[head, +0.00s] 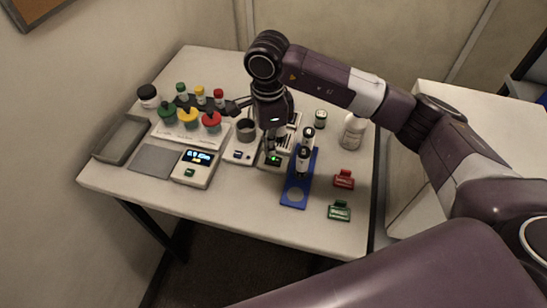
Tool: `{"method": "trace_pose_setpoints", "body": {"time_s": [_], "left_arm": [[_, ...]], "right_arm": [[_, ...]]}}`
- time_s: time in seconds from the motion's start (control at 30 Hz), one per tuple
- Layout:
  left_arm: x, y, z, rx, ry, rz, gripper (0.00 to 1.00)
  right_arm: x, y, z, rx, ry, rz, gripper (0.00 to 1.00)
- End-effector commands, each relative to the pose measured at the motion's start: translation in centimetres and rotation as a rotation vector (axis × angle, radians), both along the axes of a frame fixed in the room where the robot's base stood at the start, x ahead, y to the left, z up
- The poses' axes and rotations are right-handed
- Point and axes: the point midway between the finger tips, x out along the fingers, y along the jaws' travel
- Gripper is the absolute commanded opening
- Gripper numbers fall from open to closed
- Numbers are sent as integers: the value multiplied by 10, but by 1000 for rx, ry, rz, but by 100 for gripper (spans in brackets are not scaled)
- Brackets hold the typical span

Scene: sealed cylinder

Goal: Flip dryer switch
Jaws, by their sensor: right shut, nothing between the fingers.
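My right gripper (271,150) reaches down from above, its fingers shut and empty. Its tips are just over a small dark block with a lit green spot (273,160) near the front middle of the table. This may be the dryer's switch; I cannot tell whether the fingertips touch it. A pale device with ribbed dark slots (291,132) stands right behind it, partly hidden by the gripper. Which unit is the dryer is not certain. My left gripper is not in view.
A red clip (344,179), green clip (339,211) and white bottle (352,132) are further right. Left are a lit scale (195,168), a grey tray (121,140) and colored-cap bottles (188,116).

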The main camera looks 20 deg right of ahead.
Motion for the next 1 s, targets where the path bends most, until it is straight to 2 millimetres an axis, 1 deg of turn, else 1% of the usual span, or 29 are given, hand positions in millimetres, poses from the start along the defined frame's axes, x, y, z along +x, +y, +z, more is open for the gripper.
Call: {"method": "trace_pose_setpoints", "body": {"time_s": [0.57, 1.0], "left_arm": [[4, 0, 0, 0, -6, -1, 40], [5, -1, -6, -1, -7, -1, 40]], "right_arm": [[0, 0, 0, 0, 0, 0, 0], [0, 0, -7, 0, 0, 0, 0]]}}
